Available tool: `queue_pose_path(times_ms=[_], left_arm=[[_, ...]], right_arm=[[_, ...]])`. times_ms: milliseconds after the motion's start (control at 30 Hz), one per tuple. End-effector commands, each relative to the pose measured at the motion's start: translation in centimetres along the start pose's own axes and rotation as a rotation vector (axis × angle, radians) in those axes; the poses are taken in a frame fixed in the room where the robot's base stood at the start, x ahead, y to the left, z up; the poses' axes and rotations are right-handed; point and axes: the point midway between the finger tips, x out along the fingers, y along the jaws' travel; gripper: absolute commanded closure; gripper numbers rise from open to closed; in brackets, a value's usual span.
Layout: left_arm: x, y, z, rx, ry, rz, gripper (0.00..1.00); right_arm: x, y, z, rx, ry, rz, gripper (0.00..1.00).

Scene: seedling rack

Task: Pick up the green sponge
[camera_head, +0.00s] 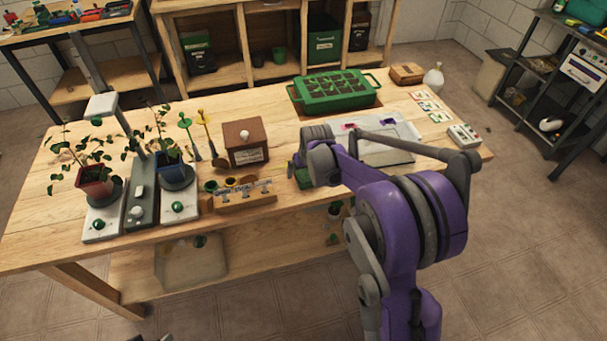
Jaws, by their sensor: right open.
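A green block that looks like the sponge (303,179) lies on the wooden table (330,220) near its front edge, right of the small wooden tool holder. My right arm comes in from the lower right, and its wrist covers part of the sponge. My right gripper (297,168) is at the sponge, pointing down and open. Its fingers are mostly hidden by the wrist, so I cannot tell whether they touch the sponge.
Two potted seedlings (94,183) (172,170) stand on the left. A wooden tool holder (240,196) and a brown box (245,142) are left of the gripper. A green seedling tray (333,92) sits behind; a pale tray (385,150) lies right, partly behind my arm.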

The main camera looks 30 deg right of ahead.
Motion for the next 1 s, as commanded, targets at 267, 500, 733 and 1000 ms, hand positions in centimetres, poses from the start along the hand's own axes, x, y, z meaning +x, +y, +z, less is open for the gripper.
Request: queue_pose_path(times_ms=[267, 500, 733, 1000], left_arm=[[0.0, 0.0, 0.0, 0.0, 0.0, 0.0, 0.5], [0.1, 0.0, 0.0, 0.0, 0.0, 0.0, 0.5], [0.3, 0.0, 0.2, 0.0, -0.002, 0.0, 0.5], [0.3, 0.0, 0.3, 0.0, -0.002, 0.0, 0.5]], right_arm=[[1.7, 0.1, 0.0, 0.0, 0.0, 0.0, 0.0], [1.7, 0.1, 0.0, 0.0, 0.0, 0.001, 0.0], [1.9, 0.1, 0.1, 0.0, 0.0, 0.001, 0.0], [1.9, 0.1, 0.1, 0.001, 0.0, 0.001, 0.31]])
